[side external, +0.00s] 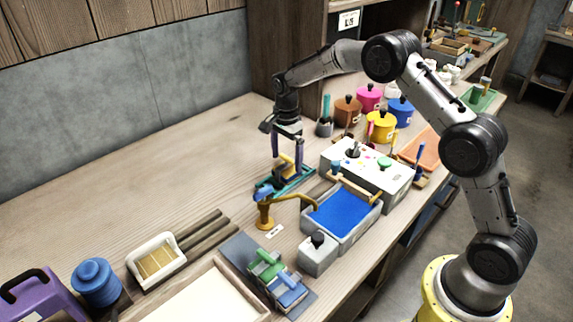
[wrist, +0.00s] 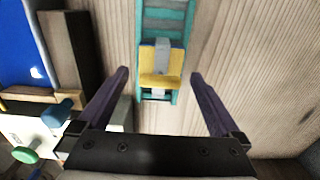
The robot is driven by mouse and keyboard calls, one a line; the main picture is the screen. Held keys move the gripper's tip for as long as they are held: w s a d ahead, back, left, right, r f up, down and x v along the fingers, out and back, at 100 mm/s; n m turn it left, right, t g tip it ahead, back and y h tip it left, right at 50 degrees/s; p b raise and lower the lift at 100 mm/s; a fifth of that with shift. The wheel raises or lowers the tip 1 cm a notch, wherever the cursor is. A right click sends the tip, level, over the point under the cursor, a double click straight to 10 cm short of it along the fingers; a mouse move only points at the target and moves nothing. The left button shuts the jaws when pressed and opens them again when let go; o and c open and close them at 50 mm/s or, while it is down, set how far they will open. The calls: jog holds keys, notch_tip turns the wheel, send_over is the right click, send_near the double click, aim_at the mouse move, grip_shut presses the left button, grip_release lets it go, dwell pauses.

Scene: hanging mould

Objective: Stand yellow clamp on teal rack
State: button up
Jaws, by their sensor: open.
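The yellow clamp (wrist: 160,66), with a grey middle part, is on the teal rack (wrist: 162,18) in the wrist view. In the side view the clamp (side external: 288,166) shows just below my gripper's fingers, over the teal rack (side external: 297,183). My gripper (wrist: 160,97) is open, with its two dark purple fingers apart on either side of the clamp's line and not touching it. In the side view my gripper (side external: 286,155) points down above the rack. The clamp's contact with the rack is partly hidden there by the fingers.
A blue-filled tray (side external: 345,215) and a white box with knobs (side external: 370,172) stand right of the rack. An ochre tap-like fixture (side external: 265,215) stands in front of it. Coloured pots (side external: 381,125) are behind. The bench at left (side external: 150,180) is clear.

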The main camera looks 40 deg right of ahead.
aim_at(287, 157)
notch_tip(287, 157, up, 9)
jog(key=shift+r, duration=0.1)
jog(key=s+a+r+n+t, duration=0.3)
jog(key=s+r+n, duration=0.6)
jog(key=s+r, duration=0.7)
jog(key=s+f+n+t, duration=0.1)
jog(key=s+n, duration=0.3)
jog(key=s, duration=0.6)
jog(key=s+a+f+n+t, duration=0.1)
jog(key=s+f+n, duration=0.3)
jog(key=s, duration=0.7)
jog(key=shift+f+n+t, duration=0.3)
jog(key=shift+f+n, duration=0.05)
jog(key=shift+n, duration=0.15)
